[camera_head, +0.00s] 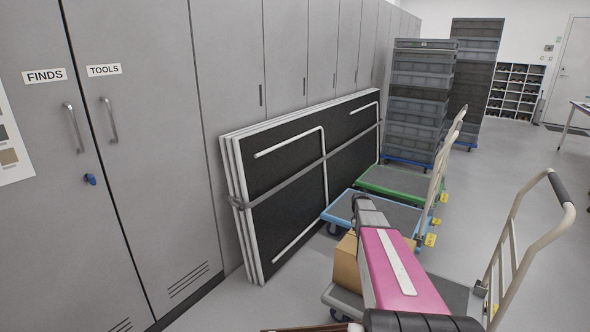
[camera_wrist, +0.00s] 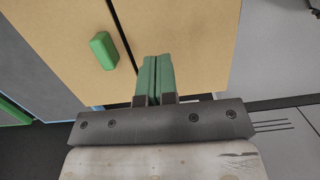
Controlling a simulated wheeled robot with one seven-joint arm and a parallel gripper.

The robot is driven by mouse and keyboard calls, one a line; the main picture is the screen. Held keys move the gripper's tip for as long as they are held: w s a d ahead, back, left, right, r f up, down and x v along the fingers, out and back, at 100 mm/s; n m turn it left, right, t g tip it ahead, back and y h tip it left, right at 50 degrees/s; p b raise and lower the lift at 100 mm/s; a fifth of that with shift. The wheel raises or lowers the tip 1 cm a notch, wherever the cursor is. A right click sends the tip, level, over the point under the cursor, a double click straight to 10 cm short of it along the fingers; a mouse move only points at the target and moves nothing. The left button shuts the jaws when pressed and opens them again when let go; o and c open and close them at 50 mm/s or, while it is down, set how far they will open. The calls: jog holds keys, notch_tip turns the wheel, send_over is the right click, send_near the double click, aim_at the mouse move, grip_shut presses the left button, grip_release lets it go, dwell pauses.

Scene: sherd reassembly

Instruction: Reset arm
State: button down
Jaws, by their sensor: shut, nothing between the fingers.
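My gripper (camera_wrist: 155,80) shows in the wrist view, with its two green fingers together and nothing between them. It is in front of a tan surface (camera_wrist: 200,45), which looks like cardboard. A small green block (camera_wrist: 104,50) shows against this surface, left of the fingers and apart from them. In the head view my pink arm link (camera_head: 400,275) reaches forward over the trolleys, and I cannot make out the fingers there.
A cardboard box (camera_head: 346,264) is partly hidden behind my arm. Trolleys with a blue deck edge (camera_head: 340,212) and a green deck edge (camera_head: 385,191) stand beyond. Strapped black panels (camera_head: 290,170) lean on grey cabinets (camera_head: 150,200). A trolley handle (camera_head: 565,195) rises at right. Open floor (camera_head: 500,175) lies between.

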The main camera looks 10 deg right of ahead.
jog(key=s+a+r+m, duration=0.2)
jog(key=s+a+m, duration=0.1)
jog(key=s+a, duration=0.4)
jog(key=s+a+r+m+y, duration=0.1)
jog(key=s+a+r+m, duration=0.2)
jog(key=s+a, duration=0.5)
jog(key=s+a+r+m+t, duration=0.1)
jog(key=s+a+r+m, duration=0.2)
jog(key=s+a, duration=0.5)
jog(key=s, duration=0.3)
jog(key=shift+s+r, duration=0.25)
jog(key=shift+s, duration=0.15)
jog(key=shift+a, duration=0.1)
